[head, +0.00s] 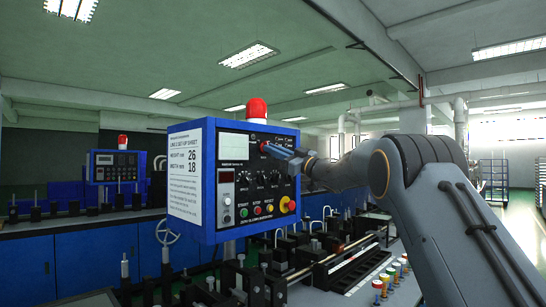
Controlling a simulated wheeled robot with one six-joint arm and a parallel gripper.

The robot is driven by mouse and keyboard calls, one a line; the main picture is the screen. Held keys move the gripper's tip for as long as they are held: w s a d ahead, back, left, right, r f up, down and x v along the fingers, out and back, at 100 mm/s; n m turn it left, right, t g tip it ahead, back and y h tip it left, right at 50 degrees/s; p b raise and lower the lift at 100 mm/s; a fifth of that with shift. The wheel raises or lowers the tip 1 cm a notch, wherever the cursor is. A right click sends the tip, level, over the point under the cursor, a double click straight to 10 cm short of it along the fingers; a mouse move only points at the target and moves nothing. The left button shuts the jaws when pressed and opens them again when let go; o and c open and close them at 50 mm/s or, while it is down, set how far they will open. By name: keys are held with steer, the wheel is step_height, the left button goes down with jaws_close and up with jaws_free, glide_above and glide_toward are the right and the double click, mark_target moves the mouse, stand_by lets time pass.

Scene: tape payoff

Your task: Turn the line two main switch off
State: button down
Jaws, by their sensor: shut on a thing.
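The near blue control box (208,236) has a side sheet that appears to read "LINE 2 SET-UP SHEET", with the numbers 26 and 18. Its front panel carries a display (234,146), black knobs, small coloured buttons and a red emergency stop (291,206) on yellow. At the panel's upper right is a small red switch (264,146), taken to be the main switch. My gripper (272,149) reaches in from the right and is shut on this switch. The jaws hide part of it, so its exact setting cannot be told.
A red beacon (256,108) tops the box. A second blue control box (113,167) stands far left. Below are a handwheel (167,232), machine rods and coloured pegs (386,281) at lower right. Blue cabinets (85,256) line the left.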

steer(key=n+g, duration=0.1)
steer(key=n, duration=0.2)
steer(key=n+g, duration=0.2)
steer(key=n, duration=0.1)
steer(key=shift+w+d+r+n+y, duration=0.1)
steer(key=shift+d+r+n+y, duration=0.05)
steer(key=shift+n+y, duration=0.25)
steer(key=shift+n, duration=0.3)
steer(key=c, duration=1.8)
jaws_free()
steer(key=shift+g, duration=0.3)
steer(key=shift+c, duration=0.2)
steer(key=b+v, duration=0.2)
steer(key=v, duration=0.5)
steer(key=shift+s+d, duration=0.2)
steer(key=shift+d, duration=0.1)
